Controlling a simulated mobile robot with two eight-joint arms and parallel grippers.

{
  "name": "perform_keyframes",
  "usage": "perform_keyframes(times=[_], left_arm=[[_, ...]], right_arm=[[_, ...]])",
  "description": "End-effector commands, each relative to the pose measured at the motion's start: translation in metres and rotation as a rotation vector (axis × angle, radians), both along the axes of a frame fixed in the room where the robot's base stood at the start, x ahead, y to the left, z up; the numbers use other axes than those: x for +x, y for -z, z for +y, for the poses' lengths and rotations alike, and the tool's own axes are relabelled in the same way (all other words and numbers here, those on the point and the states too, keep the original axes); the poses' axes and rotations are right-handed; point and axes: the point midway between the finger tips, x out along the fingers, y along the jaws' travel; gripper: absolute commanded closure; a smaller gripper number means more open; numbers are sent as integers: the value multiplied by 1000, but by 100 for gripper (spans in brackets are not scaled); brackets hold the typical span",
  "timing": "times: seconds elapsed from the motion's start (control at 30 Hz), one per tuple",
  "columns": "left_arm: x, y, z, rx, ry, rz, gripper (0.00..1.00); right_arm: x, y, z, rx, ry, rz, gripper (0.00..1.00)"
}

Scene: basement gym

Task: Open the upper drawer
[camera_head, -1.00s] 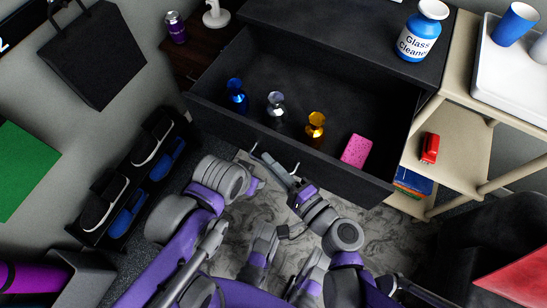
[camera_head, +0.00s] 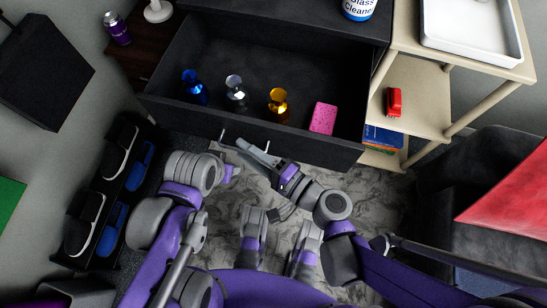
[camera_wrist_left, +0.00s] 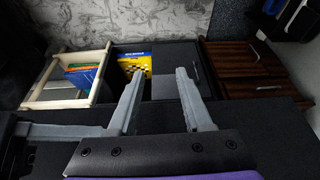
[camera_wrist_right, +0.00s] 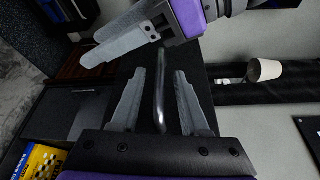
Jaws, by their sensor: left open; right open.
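The upper drawer (camera_head: 200,119) of the black cabinet is pulled well out in the head view. Inside stand a blue bottle (camera_head: 194,88), a silver bottle (camera_head: 236,94) and a gold bottle (camera_head: 278,104), with a pink sponge (camera_head: 323,118) at the right. My right gripper (camera_head: 246,150) is at the drawer front. In the right wrist view, its open fingers stand on either side of the bar handle (camera_wrist_right: 160,90); contact cannot be told. My left gripper (camera_wrist_left: 160,100) is open with nothing between its fingers, close beside the right one; its fingertips are hard to see in the head view.
A beige shelf (camera_head: 430,110) with a white tray (camera_head: 470,30) and a red stapler (camera_head: 394,102) stands right of the drawer. A shoe rack (camera_head: 110,205) is at left. A dark chair with a red cushion (camera_head: 510,195) is at right. Marbled floor lies below the drawer.

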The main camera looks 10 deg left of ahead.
Motion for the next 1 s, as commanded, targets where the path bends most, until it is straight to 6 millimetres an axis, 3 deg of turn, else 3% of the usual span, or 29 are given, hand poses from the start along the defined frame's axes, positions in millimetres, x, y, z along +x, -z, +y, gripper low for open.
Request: perform_keyframes(times=[0.2, 0.4, 0.6, 1.0], left_arm=[[-1, -7, 0, 0, 0, -2, 50], [-1, -10, 0, 0, 0, -3, 50], [-1, -11, 0, 0, 0, -4, 50], [-1, -11, 0, 0, 0, -4, 50]], right_arm=[[-17, -4, -41, -2, 8, 0, 55], [-29, -6, -68, -1, 6, 0, 55], [-36, -7, -81, -1, 4, 0, 55], [-38, -8, -84, 0, 0, 0, 55]])
